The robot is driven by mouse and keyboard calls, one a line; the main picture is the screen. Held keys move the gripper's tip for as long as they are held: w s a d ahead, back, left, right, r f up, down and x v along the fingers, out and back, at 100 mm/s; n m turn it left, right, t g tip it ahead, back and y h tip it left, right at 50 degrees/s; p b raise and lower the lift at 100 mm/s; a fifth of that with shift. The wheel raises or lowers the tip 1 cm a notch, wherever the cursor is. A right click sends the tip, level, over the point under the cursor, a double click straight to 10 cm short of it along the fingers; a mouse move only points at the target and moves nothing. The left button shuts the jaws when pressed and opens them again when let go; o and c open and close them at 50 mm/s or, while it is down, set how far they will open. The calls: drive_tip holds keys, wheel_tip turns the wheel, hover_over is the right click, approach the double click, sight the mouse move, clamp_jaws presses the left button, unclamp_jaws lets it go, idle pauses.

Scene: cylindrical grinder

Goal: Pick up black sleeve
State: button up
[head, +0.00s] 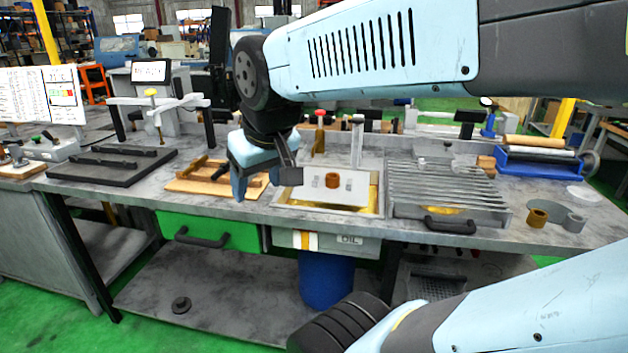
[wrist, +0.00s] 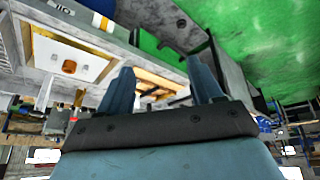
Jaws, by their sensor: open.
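A small black piece (head: 221,172), which looks like the black sleeve, lies on a wooden rack (head: 187,186) on the workbench, left of the middle. My gripper (head: 240,184) is just right of it in the head view, pointing down and partly in front of the rack. In the wrist view, my gripper (wrist: 158,70) has its two blue fingers spread apart with nothing held between them. The wooden rack (wrist: 172,82) shows beyond the gap between the fingers. A dark bit (wrist: 150,91) on it is too small to make out.
A white plate with an orange-brown ring (head: 332,180) sits in a tray right of my gripper. A slatted metal rack (head: 447,185) and a brass ring (head: 537,217) are farther right. A dark plate (head: 112,166) lies left. A green drawer (head: 208,231) is below.

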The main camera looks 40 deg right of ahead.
drive_tip(key=shift+o, duration=1.4)
drive_tip(key=w+d+f+n+g+h, duration=0.2)
drive_tip(key=w+d+f+n+h, duration=0.1)
drive_tip(key=w+d, duration=0.4)
drive_tip(key=w+d+f+n+g+h, duration=0.3)
drive_tip(key=w+d+f+n, duration=0.1)
drive_tip(key=w+d, duration=0.3)
drive_tip(key=shift+d+f+n+h, duration=0.3)
drive_tip(key=shift+d+f, duration=0.2)
drive_tip(key=n+g+h, duration=0.1)
drive_tip(key=n+h, duration=0.5)
drive_tip(key=n, duration=0.3)
approach(329, 177)
drive_tip(key=a, duration=0.3)
drive_tip(key=shift+w+a+r, duration=0.3)
drive_tip(key=shift+w+r, duration=0.05)
drive_tip(key=shift+w, duration=0.05)
drive_tip(key=shift+d+f+h, duration=0.15)
drive_tip(key=shift+d+h, duration=0.1)
drive_tip(key=shift+h, duration=0.05)
drive_tip(key=x, duration=0.8)
drive_tip(key=shift+x, duration=2.7)
drive_tip(key=shift+s, duration=0.1)
drive_tip(key=c, duration=1.4)
drive_tip(key=shift+r, duration=0.25)
clamp_jaws()
